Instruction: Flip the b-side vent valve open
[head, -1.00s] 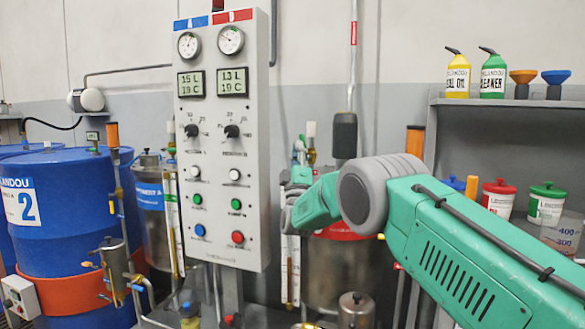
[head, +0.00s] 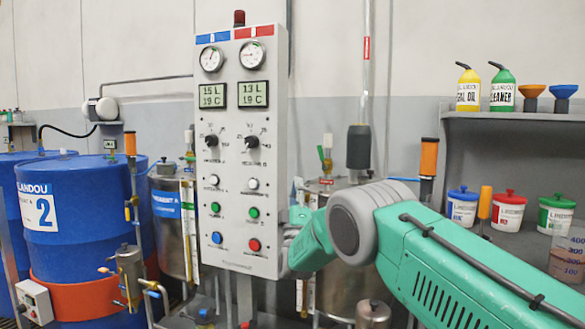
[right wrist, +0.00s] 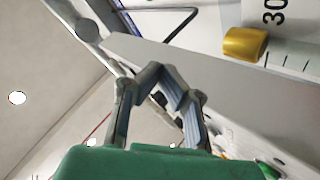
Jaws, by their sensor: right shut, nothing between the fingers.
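The grey control panel (head: 232,262) stands at the middle of the head view, with a blue A header and a red B header (head: 254,31). Behind it on the right is the B-side metal tank (head: 335,288), mostly covered by my right arm. Fittings with a white top and a green-and-yellow part (head: 323,155) rise above this tank; I cannot tell which part is the vent valve. My right gripper reaches behind the panel's right edge, its fingers hidden in the head view. In the right wrist view its fingers (right wrist: 166,76) are shut and empty, near a long grey surface (right wrist: 190,68). My left gripper is not in view.
The right wrist view shows a yellow collar (right wrist: 244,43) on a marked scale. A dark padded vertical pipe (head: 358,147) hangs right of the panel. Blue drums (head: 75,245) stand at the left. A shelf (head: 510,122) with bottles and funnels is at the right.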

